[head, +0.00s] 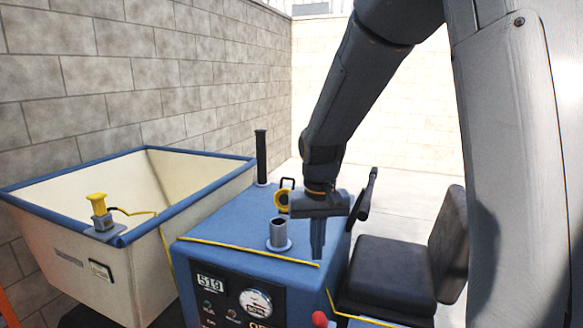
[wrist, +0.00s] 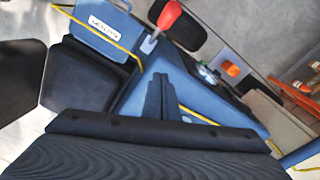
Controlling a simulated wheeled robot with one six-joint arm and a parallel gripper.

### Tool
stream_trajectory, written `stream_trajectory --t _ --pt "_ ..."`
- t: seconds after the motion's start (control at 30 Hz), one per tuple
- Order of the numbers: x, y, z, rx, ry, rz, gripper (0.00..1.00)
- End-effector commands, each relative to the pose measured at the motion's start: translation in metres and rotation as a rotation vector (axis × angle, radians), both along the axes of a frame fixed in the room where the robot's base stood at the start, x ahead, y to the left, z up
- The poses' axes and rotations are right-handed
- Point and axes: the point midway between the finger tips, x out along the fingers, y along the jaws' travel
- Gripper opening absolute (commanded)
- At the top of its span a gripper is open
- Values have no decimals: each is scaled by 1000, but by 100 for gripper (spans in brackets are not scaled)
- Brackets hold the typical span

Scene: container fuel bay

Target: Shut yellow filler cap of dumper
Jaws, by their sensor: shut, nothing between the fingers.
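The dumper's blue body (head: 222,222) stands in the middle of the head view. A short grey filler neck (head: 279,238) rises from its top, with its mouth uncovered. The yellow filler cap (head: 282,203) stands open behind the neck, its round dark inner face showing, with a black loop above it. My gripper (head: 318,250) points down just right of the neck, apart from neck and cap. Its fingers are shut and empty; they also show in the wrist view (wrist: 161,100) above the blue body. Neither cap nor neck can be made out in the wrist view.
A cream skip (head: 105,262) with a blue rim and a yellow-topped fitting (head: 98,207) stands left. A black pipe (head: 261,157) rises behind the body. A black seat (head: 388,276) and red-knobbed lever (wrist: 167,18) are near my gripper. A block wall (head: 130,80) runs behind.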

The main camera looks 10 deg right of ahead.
Motion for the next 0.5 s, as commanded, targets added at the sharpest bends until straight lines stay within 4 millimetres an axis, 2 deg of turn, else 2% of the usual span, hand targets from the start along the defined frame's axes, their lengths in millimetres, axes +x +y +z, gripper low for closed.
stream_trajectory --t 0.03,0.2,0.5 --pt "28 -1 13 -2 -6 -23 0" --pt "104 -3 52 -9 -19 -103 0" --pt "213 -4 117 -21 -47 -250 0"
